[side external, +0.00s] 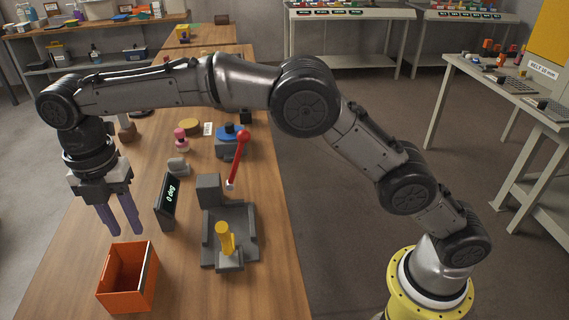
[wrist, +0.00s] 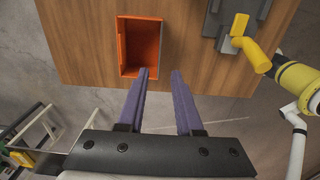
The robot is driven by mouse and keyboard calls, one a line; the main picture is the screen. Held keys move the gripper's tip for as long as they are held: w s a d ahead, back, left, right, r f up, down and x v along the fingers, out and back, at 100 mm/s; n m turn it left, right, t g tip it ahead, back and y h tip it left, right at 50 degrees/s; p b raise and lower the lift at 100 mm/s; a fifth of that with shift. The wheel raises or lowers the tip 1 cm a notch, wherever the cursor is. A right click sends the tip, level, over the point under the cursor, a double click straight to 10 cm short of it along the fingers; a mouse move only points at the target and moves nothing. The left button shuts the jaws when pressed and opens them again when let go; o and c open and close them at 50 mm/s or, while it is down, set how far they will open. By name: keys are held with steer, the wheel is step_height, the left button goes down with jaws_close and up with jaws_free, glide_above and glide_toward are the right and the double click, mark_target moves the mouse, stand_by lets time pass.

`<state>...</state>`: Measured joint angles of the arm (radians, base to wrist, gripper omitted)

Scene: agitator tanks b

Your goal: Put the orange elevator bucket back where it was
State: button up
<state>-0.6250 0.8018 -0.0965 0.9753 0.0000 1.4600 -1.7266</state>
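The orange elevator bucket (side external: 122,285) stands on the wooden table near its front left part, open side up and empty as far as I can see. It also shows in the wrist view (wrist: 140,48) at the upper middle, just beyond my left fingertip. My gripper (side external: 124,232) is above and slightly behind the bucket in the side external view, pointing down. Its two purple fingers are apart with nothing between them, as the wrist view (wrist: 160,72) also shows. The fingers look clear of the bucket, though the left fingertip overlaps its edge in the wrist view.
Small items, including a blue-topped block (side external: 228,136) and a yellow disc (side external: 189,125), sit farther back. Bare tabletop surrounds the bucket.

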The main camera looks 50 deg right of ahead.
steer(key=s+d+r+m+t, duration=0.1)
steer(key=s+d+r+m, duration=0.35)
steer(key=d, duration=0.35)
steer(key=s+d+r+m+t, duration=0.1)
steer(key=s+d+r+m, duration=0.2)
steer(key=d+m, duration=0.3)
steer(key=s+d+r+m+t, duration=0.1)
steer(key=s+d+r+m, duration=0.3)
steer(key=d, duration=0.5)
steer(key=s+d+f+m+t, duration=0.1)
steer(key=s+d+f+m, duration=0.2)
steer(key=s, duration=0.6)
steer(key=s+d+f+m+t, duration=0.1)
steer(key=s+d+f+m, duration=0.3)
steer(key=s+d+m, duration=0.3)
steer(key=shift+s+m+t, duration=0.3)
steer(key=shift+s+m, duration=0.7)
steer(key=shift+m, duration=0.25)
steer(key=shift+d, duration=0.1)
